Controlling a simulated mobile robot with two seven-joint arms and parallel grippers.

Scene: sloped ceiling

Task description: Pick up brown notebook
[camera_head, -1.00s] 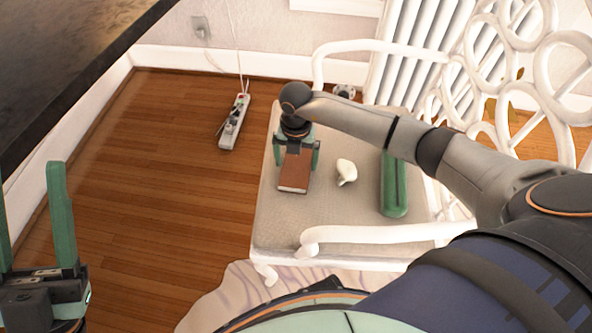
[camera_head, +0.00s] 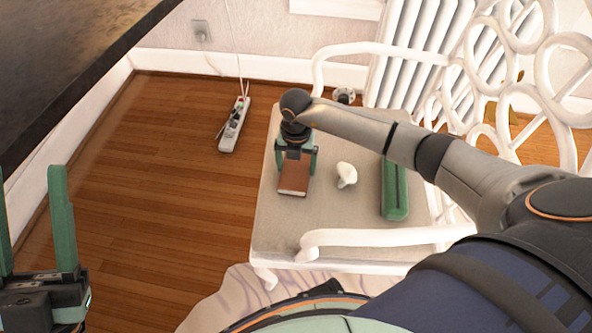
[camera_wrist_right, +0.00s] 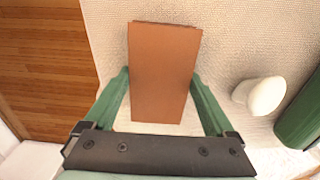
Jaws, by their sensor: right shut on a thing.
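The brown notebook (camera_head: 294,179) is on the beige seat of a white chair, and it fills the middle of the right wrist view (camera_wrist_right: 163,70). My right gripper (camera_head: 296,170) reaches down over it from the far side. Its two green fingers are shut on the notebook, one at each long side, as the right wrist view (camera_wrist_right: 160,78) shows. I cannot tell any gap between the notebook and the seat. My left gripper (camera_head: 30,172) is open and empty at the lower left, away from the chair.
A white mushroom-shaped object (camera_head: 346,174) and a green case (camera_head: 394,190) are on the seat (camera_head: 335,218) to the right of the notebook. The white chair armrest (camera_head: 375,235) runs along the near side. A power strip (camera_head: 234,126) lies on the wooden floor, otherwise open at left.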

